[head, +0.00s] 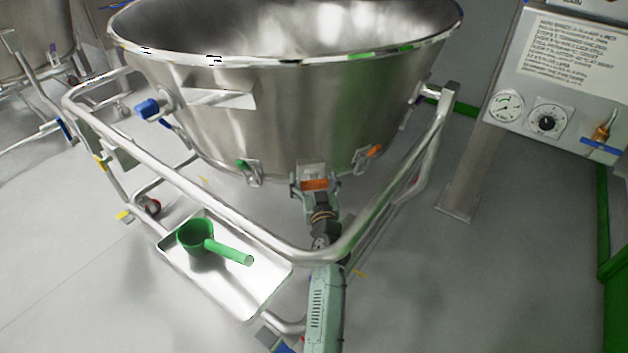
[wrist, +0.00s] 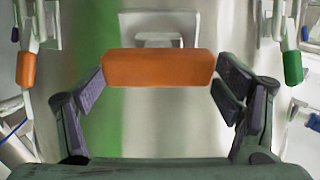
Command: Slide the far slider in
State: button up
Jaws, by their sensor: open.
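An orange block-shaped grip (head: 314,184) sits on a metal bracket (head: 312,169) low on the steel bowl's wall. It fills the upper middle of the wrist view (wrist: 158,67). My gripper (head: 315,192) is at this grip, and its fingers (wrist: 162,88) are open at the left and right ends of it. Whether the fingers touch it I cannot tell. A green grip (head: 243,165) and another orange grip (head: 375,151) sit on the bowl to either side; they also show in the wrist view as green (wrist: 292,67) and orange (wrist: 26,69). None is clearly marked as the far slider.
The large steel bowl (head: 200,115) hangs in a tubular frame (head: 190,178), whose front rail passes close to my arm. A tray (head: 262,290) with a green scoop (head: 196,238) lies below left. A gauge panel (head: 545,100) stands at right.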

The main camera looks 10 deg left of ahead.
jog(key=shift+s+f, duration=0.1)
jog(key=shift+s, duration=0.05)
jog(key=shift+s+d, duration=0.15)
jog(key=shift+s, duration=0.2)
jog(key=v, duration=1.1)
jog(key=shift+s, duration=0.1)
